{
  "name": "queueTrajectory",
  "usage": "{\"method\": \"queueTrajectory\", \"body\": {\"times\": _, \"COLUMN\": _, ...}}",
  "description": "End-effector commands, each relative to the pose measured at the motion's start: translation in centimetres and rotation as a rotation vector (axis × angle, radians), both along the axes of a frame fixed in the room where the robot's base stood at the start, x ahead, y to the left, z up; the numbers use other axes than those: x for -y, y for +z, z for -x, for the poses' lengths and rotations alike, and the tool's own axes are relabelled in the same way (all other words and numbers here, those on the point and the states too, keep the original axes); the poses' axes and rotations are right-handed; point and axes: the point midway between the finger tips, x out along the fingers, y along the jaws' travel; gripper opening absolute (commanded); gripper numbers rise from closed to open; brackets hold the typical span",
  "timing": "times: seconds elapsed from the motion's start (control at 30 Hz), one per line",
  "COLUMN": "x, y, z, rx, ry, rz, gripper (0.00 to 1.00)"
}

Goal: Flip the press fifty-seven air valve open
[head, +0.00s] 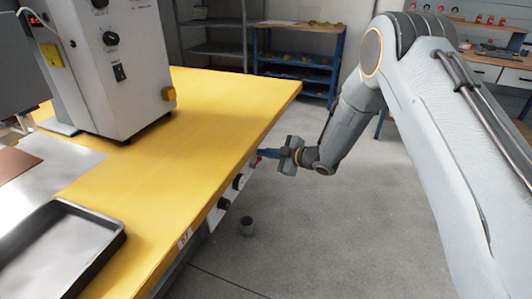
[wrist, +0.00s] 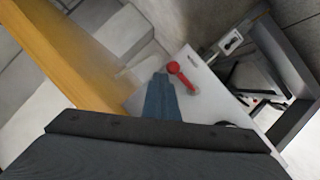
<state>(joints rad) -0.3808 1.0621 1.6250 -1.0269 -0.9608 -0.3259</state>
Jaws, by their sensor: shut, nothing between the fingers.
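The air valve's red lever (wrist: 181,75) shows in the wrist view on a pale panel (wrist: 205,90) below the yellow tabletop's edge. Its round end is at upper left, and the arm slants down to the right. My gripper (wrist: 161,76) is shut and empty, with its blue-grey fingers just left of the lever. I cannot tell whether they touch it. In the head view my gripper (head: 262,153) is beside the table's right edge, and a small bit of red (head: 254,161) shows by its tips. Most of the valve is hidden there.
The yellow table (head: 200,110) carries a grey press machine (head: 120,60) and a dark tray (head: 60,245). Black knobs (head: 224,203) stick out of the table's side panel. Open floor lies right of the table.

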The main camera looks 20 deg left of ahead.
Motion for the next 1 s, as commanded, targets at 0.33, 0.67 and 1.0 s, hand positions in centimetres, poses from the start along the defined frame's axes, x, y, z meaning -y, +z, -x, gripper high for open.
{"method": "queueTrajectory", "body": {"times": 0.33, "x": 0.2, "y": -0.3, "z": -0.3, "rx": -0.001, "ry": -0.002, "rz": 0.001, "gripper": 0.00}}
{"method": "queueTrajectory", "body": {"times": 0.67, "x": 0.4, "y": -0.3, "z": -0.4, "rx": -0.001, "ry": -0.006, "rz": 0.002, "gripper": 0.00}}
{"method": "queueTrajectory", "body": {"times": 1.0, "x": 3.1, "y": 1.5, "z": 0.2, "rx": -0.001, "ry": -0.002, "rz": 0.001, "gripper": 0.00}}
